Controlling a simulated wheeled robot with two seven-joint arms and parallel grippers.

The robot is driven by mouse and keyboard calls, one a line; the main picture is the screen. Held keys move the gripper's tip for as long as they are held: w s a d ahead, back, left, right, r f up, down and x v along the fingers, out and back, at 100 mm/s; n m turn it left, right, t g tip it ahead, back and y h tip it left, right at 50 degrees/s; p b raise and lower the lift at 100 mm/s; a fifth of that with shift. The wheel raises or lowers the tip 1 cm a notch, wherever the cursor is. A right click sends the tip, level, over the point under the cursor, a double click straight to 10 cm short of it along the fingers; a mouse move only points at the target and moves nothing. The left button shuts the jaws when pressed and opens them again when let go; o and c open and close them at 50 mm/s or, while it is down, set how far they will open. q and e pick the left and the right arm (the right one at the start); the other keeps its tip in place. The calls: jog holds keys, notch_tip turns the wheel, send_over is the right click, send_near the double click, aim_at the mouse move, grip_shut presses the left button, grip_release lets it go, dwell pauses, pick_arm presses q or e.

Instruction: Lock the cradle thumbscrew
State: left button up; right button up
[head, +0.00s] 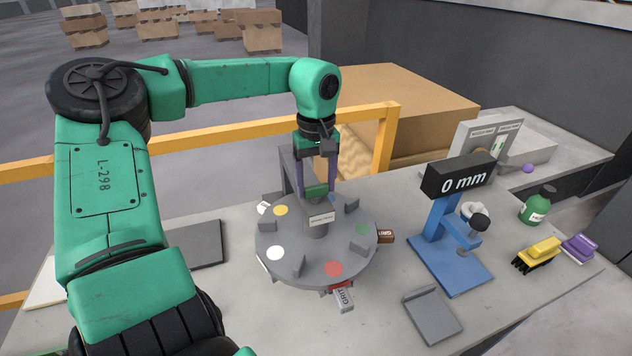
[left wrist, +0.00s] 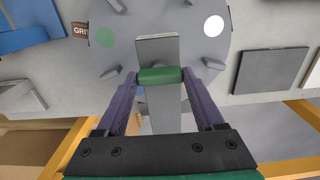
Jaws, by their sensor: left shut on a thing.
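My left gripper (head: 320,185) reaches down over the centre of a round grey turntable (head: 300,255). Its two purple fingers are shut on a short green bar (head: 317,191). In the left wrist view the green bar (left wrist: 160,76) lies crosswise between the fingertips, against a grey upright bracket (left wrist: 157,47). I cannot tell whether this bar is the cradle thumbscrew. A blue stand (head: 462,265) with a "0 mm" display (head: 460,177) stands to the right. My right gripper is not in view.
The turntable carries coloured dots, grey tabs and blocks marked GRIT at its rim. A grey tray (head: 432,315) lies in front. A yellow rail (head: 235,130) runs behind.

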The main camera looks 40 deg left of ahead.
aim_at(316, 186)
pick_arm(q)
jog(key=shift+w+r, duration=0.1)
jog(key=shift+r, duration=0.1)
jog(key=o, duration=1.4)
notch_tip(316, 186, up, 14)
jog(key=shift+r+b, duration=0.25)
jog(key=shift+b, duration=0.35)
